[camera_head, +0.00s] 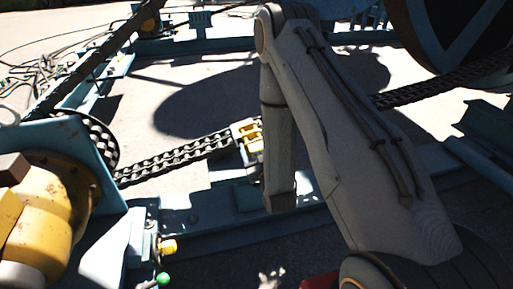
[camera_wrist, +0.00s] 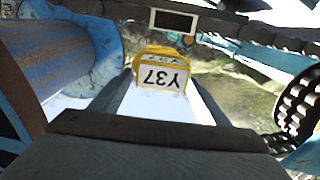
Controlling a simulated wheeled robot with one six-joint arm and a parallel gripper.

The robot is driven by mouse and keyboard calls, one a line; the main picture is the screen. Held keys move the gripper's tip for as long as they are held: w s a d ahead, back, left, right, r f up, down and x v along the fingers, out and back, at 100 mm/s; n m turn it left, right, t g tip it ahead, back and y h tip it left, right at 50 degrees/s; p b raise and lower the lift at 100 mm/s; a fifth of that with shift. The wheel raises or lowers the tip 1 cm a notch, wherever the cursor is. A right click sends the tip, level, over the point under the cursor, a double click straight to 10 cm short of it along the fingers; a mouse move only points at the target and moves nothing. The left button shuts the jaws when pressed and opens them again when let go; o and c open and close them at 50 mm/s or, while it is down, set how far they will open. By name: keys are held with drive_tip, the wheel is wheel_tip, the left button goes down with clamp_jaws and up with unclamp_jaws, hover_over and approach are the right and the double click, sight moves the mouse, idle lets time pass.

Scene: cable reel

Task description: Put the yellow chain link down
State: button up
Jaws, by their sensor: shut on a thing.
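The yellow chain link (camera_wrist: 163,57) shows in the wrist view, with a white label reading Y37, upside down there. It sits between the two fingers of my gripper (camera_wrist: 163,84), which is shut on it. In the head view, yellow pieces (camera_head: 252,135) show at the right end of a dark chain (camera_head: 175,160), beside my arm. My arm hides much of that spot, and I cannot tell whether the link touches the chain or anything below.
A blue frame beam (camera_head: 230,205) runs below the chain. A yellow motor-like unit (camera_head: 45,225) stands at the left, with a green button (camera_head: 163,279) nearby. A large dark reel (camera_head: 460,35) is at the upper right. Sunlit ground (camera_head: 190,75) lies behind the chain.

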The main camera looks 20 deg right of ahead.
drive_tip(key=shift+r+p, duration=0.35)
drive_tip(key=shift+r, duration=0.35)
drive_tip(key=s+r+p, duration=0.5)
drive_tip(key=s+p, duration=0.4)
